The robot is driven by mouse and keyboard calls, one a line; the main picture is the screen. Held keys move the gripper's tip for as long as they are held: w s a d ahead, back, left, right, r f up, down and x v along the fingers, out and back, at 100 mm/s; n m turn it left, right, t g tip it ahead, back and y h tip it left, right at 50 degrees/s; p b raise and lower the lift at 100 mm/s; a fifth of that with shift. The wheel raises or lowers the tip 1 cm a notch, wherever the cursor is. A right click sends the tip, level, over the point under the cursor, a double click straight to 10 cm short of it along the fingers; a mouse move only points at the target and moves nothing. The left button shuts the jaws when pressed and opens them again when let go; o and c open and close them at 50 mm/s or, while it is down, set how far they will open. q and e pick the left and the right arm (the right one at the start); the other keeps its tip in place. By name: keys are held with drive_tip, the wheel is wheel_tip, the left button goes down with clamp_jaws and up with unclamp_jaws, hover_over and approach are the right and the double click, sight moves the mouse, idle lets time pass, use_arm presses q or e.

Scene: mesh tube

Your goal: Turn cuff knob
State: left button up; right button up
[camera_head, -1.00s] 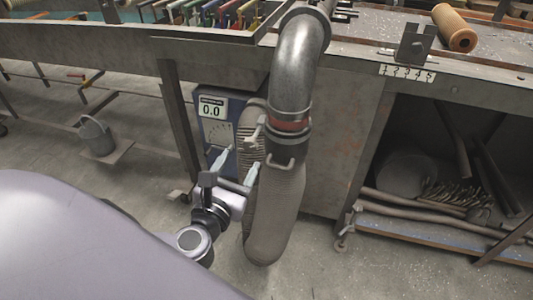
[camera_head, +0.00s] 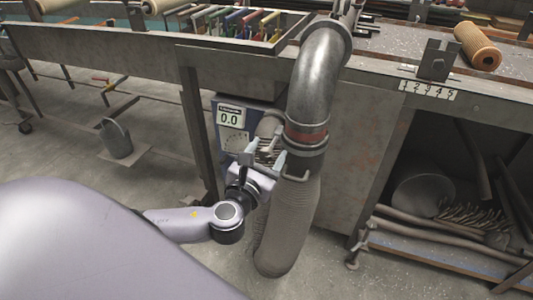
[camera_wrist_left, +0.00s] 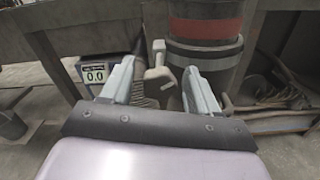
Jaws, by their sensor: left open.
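The cuff (camera_head: 306,148) is a dark collar below a red band, joining a metal elbow pipe (camera_head: 318,75) to a grey ribbed hose (camera_head: 290,215). In the left wrist view the cuff (camera_wrist_left: 208,56) stands upright at the upper right. The small pale cuff knob (camera_wrist_left: 158,66) sticks out from its left side. My left gripper (camera_wrist_left: 159,70) is open, with one finger on each side of the knob in that view; I cannot tell whether they touch it. In the head view my left gripper (camera_head: 265,157) is left of the cuff and partly hides the knob. My right gripper is not in view.
A steel bench (camera_head: 150,65) with a tool rack runs above. A cluttered lower shelf (camera_head: 440,240) lies at the right.

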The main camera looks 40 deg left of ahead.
use_arm(q)
drive_tip(key=c, duration=1)
drive_tip(key=shift+c, duration=0.2)
